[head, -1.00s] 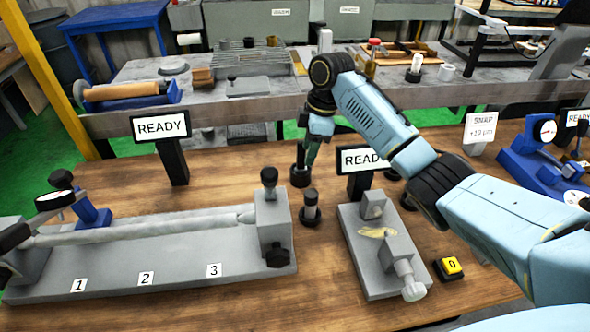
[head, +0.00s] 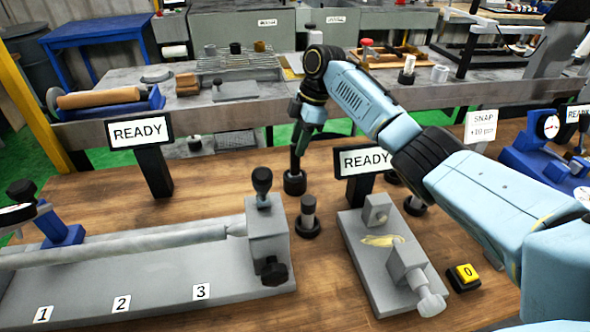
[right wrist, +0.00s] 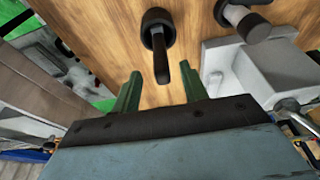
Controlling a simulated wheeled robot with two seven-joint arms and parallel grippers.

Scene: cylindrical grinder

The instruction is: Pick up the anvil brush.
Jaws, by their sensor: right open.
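The anvil brush seems to be the dark-handled piece standing in a round black base (head: 295,183). The handle points up toward my right gripper. In the right wrist view the dark handle (right wrist: 162,62) shows between the tips of the two green fingers. My right gripper (right wrist: 162,80) is open, with a gap on both sides of the handle. In the head view the right gripper (head: 303,145) hangs just above that base, and its fingers partly hide the handle. My left gripper is not in view.
A grey post on a black base (head: 308,213) stands close by. A grey fixture (head: 375,270), a READY sign (head: 364,161) and a yellow button (head: 463,276) lie to the right. A long grey bench (head: 160,275) lies at left. Bare wood shows at left behind the bench.

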